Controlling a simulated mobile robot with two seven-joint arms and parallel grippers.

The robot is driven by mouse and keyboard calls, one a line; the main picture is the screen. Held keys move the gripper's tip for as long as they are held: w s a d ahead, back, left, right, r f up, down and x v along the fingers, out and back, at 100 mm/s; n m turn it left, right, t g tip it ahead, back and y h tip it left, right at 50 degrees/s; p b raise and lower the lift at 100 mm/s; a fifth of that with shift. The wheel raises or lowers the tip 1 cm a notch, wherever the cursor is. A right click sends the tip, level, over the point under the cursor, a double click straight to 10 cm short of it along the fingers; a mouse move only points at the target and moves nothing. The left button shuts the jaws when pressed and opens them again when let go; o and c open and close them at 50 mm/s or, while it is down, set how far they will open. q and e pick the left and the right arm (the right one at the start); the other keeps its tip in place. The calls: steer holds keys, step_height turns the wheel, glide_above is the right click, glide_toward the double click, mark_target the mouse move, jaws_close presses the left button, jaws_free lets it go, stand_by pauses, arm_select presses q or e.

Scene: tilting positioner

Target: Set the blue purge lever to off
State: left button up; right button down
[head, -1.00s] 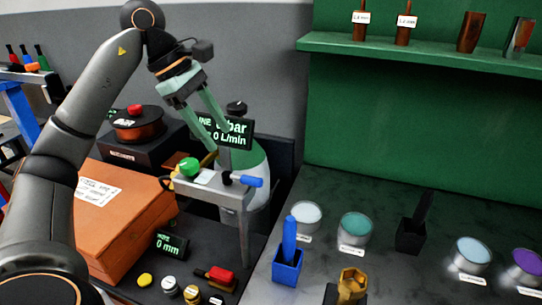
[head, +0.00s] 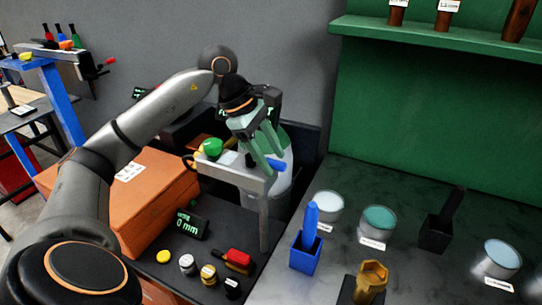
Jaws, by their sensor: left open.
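The blue purge lever (head: 277,166) sits at the right end of a grey metal stand (head: 232,176) and points to the right, roughly level. My left gripper (head: 271,161) comes down from above with its pale green fingers open. Its fingertips are at the lever and partly cover it; I cannot tell whether they touch it. A green knob (head: 212,147) is on the left part of the same stand. The display behind the stand is mostly hidden by my gripper. My right gripper is not in view.
A pale gas cylinder (head: 285,185) stands behind the stand. An orange case (head: 150,200) is to the left. A blue holder (head: 305,255), several jars and a black holder (head: 436,235) are on the dark bench at right. A small display (head: 190,223) and several caps lie in front.

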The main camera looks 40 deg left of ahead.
arm_select(q)
jaws_close()
stand_by(0.5)
stand_by(1.0)
